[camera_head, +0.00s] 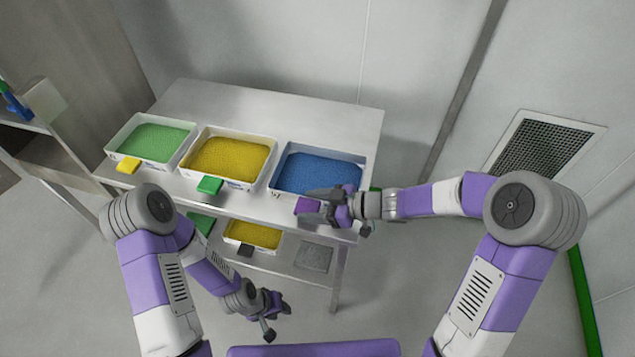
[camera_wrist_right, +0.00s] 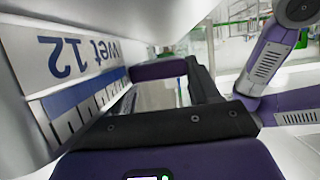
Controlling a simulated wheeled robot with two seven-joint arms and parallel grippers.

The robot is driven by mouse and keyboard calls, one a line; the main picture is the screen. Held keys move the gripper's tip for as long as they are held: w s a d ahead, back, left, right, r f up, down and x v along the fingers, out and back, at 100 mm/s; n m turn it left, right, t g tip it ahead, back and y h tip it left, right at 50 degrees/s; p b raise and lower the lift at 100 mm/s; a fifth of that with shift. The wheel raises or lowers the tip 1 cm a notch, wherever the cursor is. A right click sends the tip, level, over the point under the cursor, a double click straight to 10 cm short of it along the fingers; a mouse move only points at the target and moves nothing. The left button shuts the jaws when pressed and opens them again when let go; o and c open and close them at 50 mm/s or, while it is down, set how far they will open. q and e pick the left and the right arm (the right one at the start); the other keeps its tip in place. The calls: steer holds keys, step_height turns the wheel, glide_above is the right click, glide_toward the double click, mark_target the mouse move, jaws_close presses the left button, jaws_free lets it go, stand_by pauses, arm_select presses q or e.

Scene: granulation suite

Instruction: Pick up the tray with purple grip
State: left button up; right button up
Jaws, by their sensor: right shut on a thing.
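The tray with blue granules (camera_head: 284,167) stands at the right end of the upper shelf. Its purple grip (camera_head: 307,206) juts out at the front. My right gripper (camera_head: 318,205) is shut on the purple grip, coming in from the right. In the right wrist view the tray's white wall (camera_wrist_right: 75,60) is close on the left, with an upside-down label reading "wet 12"; part of the grip is hidden by the fingers. My left gripper (camera_head: 274,302) hangs low in front of the shelves, apart from everything; its finger gap is unclear.
On the upper shelf, a green-filled tray (camera_head: 112,143) with a yellow grip and a yellow-filled tray (camera_head: 186,158) with a green grip stand to the left. A lower shelf (camera_head: 285,262) holds another yellow-filled tray (camera_head: 229,238). Shelf space behind the trays is clear.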

steer(key=shift+r, duration=0.1)
steer(key=shift+c, duration=0.2)
step_height(320, 180, up, 10)
steer(key=p, duration=0.5)
